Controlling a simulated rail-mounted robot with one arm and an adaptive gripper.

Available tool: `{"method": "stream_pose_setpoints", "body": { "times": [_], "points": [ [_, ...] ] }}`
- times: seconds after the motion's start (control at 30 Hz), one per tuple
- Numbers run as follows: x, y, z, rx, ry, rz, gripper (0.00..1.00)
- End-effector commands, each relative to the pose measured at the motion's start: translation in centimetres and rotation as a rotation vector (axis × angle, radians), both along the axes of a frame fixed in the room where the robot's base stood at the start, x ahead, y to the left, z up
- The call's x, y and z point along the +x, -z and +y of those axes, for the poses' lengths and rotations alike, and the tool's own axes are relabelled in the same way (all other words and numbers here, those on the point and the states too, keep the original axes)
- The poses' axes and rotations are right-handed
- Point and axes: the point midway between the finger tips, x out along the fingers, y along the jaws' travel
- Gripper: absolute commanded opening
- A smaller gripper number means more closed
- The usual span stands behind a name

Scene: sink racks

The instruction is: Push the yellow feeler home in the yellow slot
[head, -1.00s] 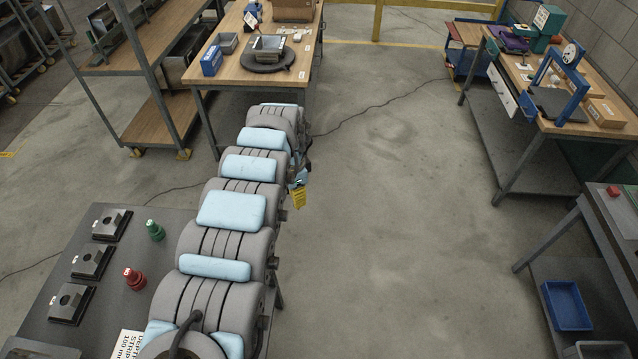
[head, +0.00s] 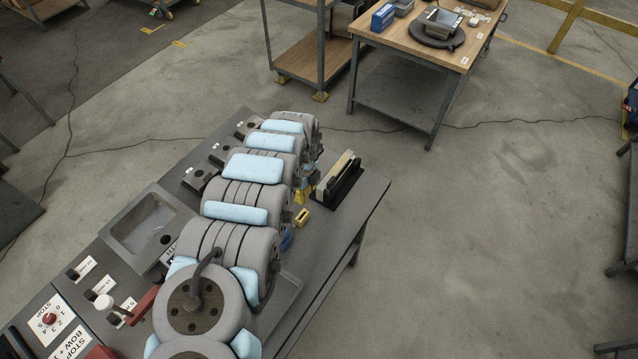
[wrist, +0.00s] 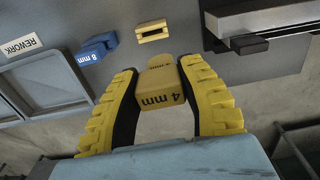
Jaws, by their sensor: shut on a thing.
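My gripper (wrist: 158,82) has yellow ribbed fingers and is shut on the yellow feeler (wrist: 162,98), a block marked 4 mm. The yellow slot (wrist: 153,32), a small yellow piece with a dark opening, lies on the grey bench beyond the feeler in the wrist view. A gap shows between feeler and slot, and the opening looks empty. In the head view the yellow slot (head: 303,217) sits at the right side of my arm. My arm hides most of the gripper there, and the feeler cannot be made out clearly.
A blue piece marked 8 mm (wrist: 97,48) lies left of the slot. A black stand with a pale bar (head: 341,180) stands close on the other side. The bench edge is near.

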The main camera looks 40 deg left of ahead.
Motion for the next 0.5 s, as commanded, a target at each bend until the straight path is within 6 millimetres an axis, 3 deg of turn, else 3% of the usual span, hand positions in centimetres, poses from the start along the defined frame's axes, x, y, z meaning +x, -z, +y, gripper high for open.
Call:
{"method": "stream_pose_setpoints", "body": {
  "times": [0.5],
  "points": [
    [-0.68,0.44,0.56,0.001,0.034,0.000,0.04]
  ]
}}
